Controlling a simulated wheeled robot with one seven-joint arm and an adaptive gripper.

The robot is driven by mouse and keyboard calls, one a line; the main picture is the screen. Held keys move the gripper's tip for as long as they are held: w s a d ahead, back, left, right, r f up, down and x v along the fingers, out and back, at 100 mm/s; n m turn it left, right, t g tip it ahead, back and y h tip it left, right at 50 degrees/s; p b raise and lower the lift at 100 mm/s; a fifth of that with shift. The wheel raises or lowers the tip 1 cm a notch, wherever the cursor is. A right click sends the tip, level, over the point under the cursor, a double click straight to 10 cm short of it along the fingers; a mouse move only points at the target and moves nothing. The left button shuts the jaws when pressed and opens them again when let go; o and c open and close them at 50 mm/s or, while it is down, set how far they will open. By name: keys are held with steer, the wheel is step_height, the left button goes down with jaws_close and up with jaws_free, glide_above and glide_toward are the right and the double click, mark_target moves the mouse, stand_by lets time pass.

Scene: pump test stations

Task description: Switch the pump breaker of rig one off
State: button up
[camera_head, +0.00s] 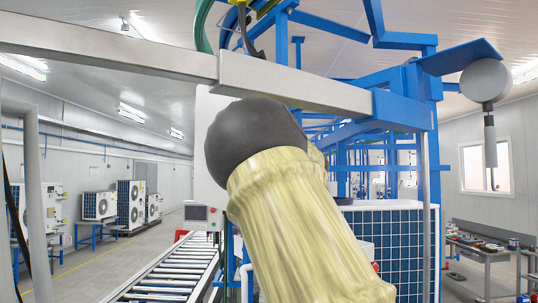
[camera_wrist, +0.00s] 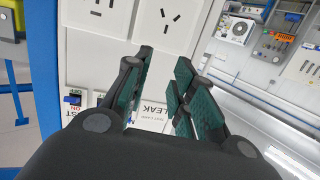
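In the wrist view, a white panel with socket outlets (camera_wrist: 122,22) fills the upper middle. A small blue switch lever (camera_wrist: 72,99) is at the panel's lower left, with OFF and ON labels beside it. I cannot tell its position, or from the labels whether it is the pump breaker of rig one. My gripper (camera_wrist: 164,75) is open and empty in front of the panel, its teal-padded fingers spread; the lever is left of the left finger. My gripper is hidden in the head view.
A blue frame post (camera_wrist: 44,70) runs close along the panel's left edge. In the head view, a roller conveyor (camera_head: 172,275) is at lower left, a small screen box (camera_head: 198,213) stands beyond it, and a workbench (camera_head: 487,252) is at right. Floor at left looks clear.

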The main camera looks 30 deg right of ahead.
steer(key=s+d+r+m+t+h, duration=0.2)
steer(key=s+d+r, duration=0.45)
steer(key=r, duration=0.35)
steer(key=w+p, duration=0.4)
steer(key=w, duration=0.7)
steer(key=shift+w+a, duration=0.15)
steer(key=shift+r, duration=0.1)
steer(key=shift+c, duration=0.2)
jaws_close()
